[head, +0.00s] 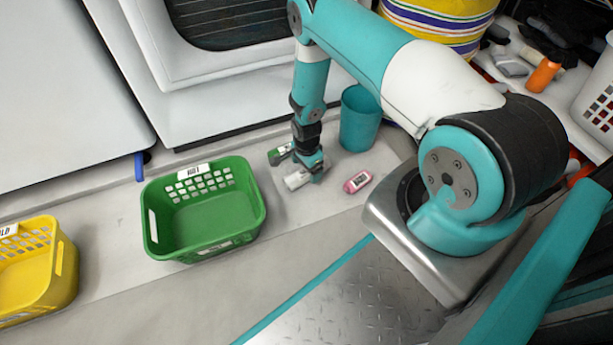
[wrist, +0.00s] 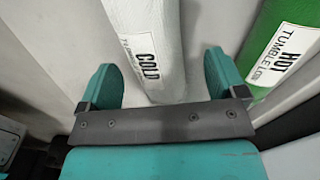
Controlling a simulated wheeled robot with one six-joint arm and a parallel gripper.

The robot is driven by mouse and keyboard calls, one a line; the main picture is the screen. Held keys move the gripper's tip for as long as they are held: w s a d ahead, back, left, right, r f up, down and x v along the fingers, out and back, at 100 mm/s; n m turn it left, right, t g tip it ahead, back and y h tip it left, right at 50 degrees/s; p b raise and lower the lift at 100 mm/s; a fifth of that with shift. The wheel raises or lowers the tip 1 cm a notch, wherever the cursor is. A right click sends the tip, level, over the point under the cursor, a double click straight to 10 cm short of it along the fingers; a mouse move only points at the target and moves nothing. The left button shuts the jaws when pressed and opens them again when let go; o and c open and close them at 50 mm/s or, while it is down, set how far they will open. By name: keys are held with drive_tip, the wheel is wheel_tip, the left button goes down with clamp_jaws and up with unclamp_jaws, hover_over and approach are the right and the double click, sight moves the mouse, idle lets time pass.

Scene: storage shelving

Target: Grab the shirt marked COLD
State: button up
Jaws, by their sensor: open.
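The shirt marked COLD is a white rolled piece (wrist: 155,50) with a black-on-white COLD label in the wrist view. My gripper (wrist: 162,85) has its two teal fingers apart, one on each side of the white roll's near end. I cannot tell whether the fingers touch it. In the head view the white roll (head: 297,180) lies on the pale surface under my gripper (head: 311,172). A green roll marked HOT (wrist: 275,50) lies to the right in the wrist view, and it also shows in the head view (head: 280,154).
A pink roll with a label (head: 358,181) lies to the right. A teal bin (head: 360,120) stands behind. An empty green basket (head: 205,247) stands to the left, and a yellow basket (head: 62,275) farther left. White appliances line the back.

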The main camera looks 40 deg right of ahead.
wheel_tip(320, 180, down, 2)
drive_tip(key=shift+f+b, duration=0.25)
drive_tip(key=shift+b, duration=0.2)
drive_tip(key=shift+r, duration=0.1)
drive_tip(key=c, duration=1.1)
drive_tip(key=shift+r, duration=0.1)
